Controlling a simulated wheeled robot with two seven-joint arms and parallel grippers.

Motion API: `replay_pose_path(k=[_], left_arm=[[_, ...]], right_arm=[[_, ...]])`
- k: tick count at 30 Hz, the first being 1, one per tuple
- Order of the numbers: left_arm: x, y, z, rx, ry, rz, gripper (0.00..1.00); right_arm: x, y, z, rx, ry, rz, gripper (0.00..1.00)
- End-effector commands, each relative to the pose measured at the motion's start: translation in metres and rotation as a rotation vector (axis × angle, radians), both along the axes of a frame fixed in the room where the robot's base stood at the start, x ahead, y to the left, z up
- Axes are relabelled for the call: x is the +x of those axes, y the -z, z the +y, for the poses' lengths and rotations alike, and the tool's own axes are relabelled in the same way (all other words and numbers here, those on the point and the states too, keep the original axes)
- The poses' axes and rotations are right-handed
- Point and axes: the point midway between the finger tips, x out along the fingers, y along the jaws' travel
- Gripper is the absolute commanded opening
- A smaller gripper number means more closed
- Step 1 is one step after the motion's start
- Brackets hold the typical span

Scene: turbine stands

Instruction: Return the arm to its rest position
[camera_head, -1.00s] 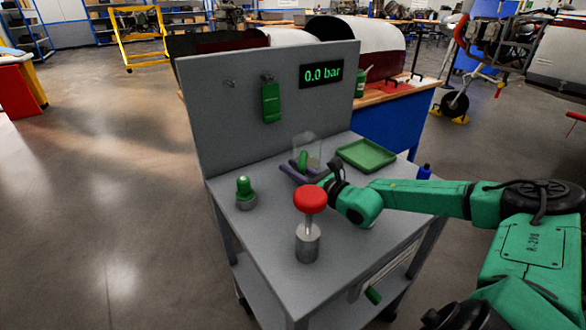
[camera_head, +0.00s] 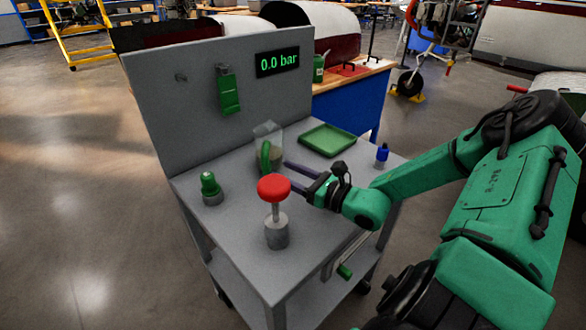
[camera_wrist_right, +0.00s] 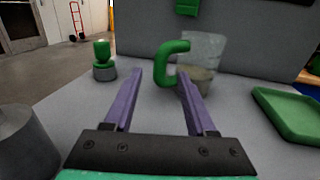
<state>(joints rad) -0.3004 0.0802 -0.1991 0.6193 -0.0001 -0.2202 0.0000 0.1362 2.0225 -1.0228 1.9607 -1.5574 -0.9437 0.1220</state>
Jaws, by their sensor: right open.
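My right gripper (camera_head: 301,178) comes in from the right over the grey stand's top (camera_head: 226,237). Its two purple fingers are apart with nothing between them, as the right wrist view (camera_wrist_right: 158,100) also shows. A clear cup with a green handle (camera_head: 268,150) stands just beyond the fingertips. In the right wrist view the cup (camera_wrist_right: 204,58) is ahead of the fingers, its handle (camera_wrist_right: 168,62) facing left, and it looks apart from them. My left gripper is not in view.
A red knob on a grey post (camera_head: 275,189) stands near my right gripper. A green-topped fitting (camera_head: 209,186), a green tray (camera_head: 327,139) and a blue bottle (camera_head: 382,153) are on the stand. The back panel (camera_head: 190,105) carries a display (camera_head: 278,62) reading 0.0 bar.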

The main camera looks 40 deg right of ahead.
Motion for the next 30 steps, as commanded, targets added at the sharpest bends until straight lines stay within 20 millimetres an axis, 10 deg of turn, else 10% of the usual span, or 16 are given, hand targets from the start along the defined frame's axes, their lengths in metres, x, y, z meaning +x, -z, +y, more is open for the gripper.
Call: replay_pose_path(k=[21,30], left_arm=[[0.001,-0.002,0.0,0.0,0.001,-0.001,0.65],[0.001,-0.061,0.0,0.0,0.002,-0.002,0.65]], right_arm=[[-0.019,-0.001,-0.003,0.001,-0.001,-0.001,0.56],[-0.019,-0.06,-0.003,0.001,-0.001,-0.001,0.56]])
